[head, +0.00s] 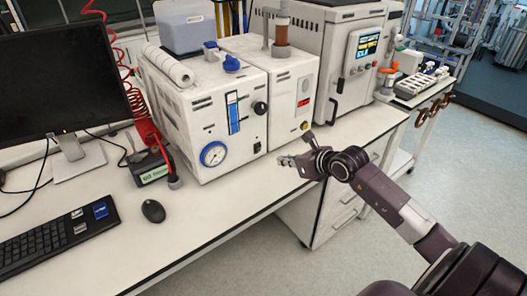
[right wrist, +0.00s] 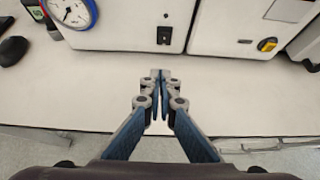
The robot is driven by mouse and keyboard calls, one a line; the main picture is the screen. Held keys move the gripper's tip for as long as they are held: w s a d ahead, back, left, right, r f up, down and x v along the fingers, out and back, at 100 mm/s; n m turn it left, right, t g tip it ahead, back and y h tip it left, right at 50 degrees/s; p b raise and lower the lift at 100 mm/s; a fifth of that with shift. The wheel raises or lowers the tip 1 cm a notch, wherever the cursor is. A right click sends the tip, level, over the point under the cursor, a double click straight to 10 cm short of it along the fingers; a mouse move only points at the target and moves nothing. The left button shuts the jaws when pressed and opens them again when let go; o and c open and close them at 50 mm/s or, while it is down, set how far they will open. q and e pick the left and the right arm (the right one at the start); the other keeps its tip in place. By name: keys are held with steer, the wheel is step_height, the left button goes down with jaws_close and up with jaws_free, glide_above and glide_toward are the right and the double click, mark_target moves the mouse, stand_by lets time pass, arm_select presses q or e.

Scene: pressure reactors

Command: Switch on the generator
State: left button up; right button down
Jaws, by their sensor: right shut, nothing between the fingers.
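Two white bench units stand side by side. The left unit (head: 190,115) has a blue-rimmed gauge (head: 214,154), a blue flow column and a black knob; a small black switch (head: 257,147) is low on its front and also shows in the right wrist view (right wrist: 164,36). The right unit (head: 283,92) has a red display and a yellow knob (head: 304,126), also in the right wrist view (right wrist: 267,45). No label shows which is the generator. My right gripper (head: 284,160) is shut and empty in front of the units, apart from both. In its wrist view, the fingertips (right wrist: 160,75) point toward the switch.
A larger white machine (head: 345,50) with a screen stands to the right. A monitor (head: 60,85), keyboard (head: 60,238), mouse (head: 153,211) and small device (head: 152,168) are on the left. The bench front (head: 215,215) is clear.

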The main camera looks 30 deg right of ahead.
steer(key=p, duration=0.1)
glide_toward(258, 152)
steer(key=f, duration=0.1)
steer(key=w+f, duration=0.1)
steer(key=f, duration=0.1)
steer(key=shift+a+f, duration=0.1)
steer(key=shift+f, duration=0.1)
steer(key=shift+w+r+p, duration=0.25)
steer(key=shift+w+p, duration=0.35)
steer(key=shift+w, duration=0.5)
steer(key=shift+w+a, duration=0.15)
steer(key=shift+w, duration=0.65)
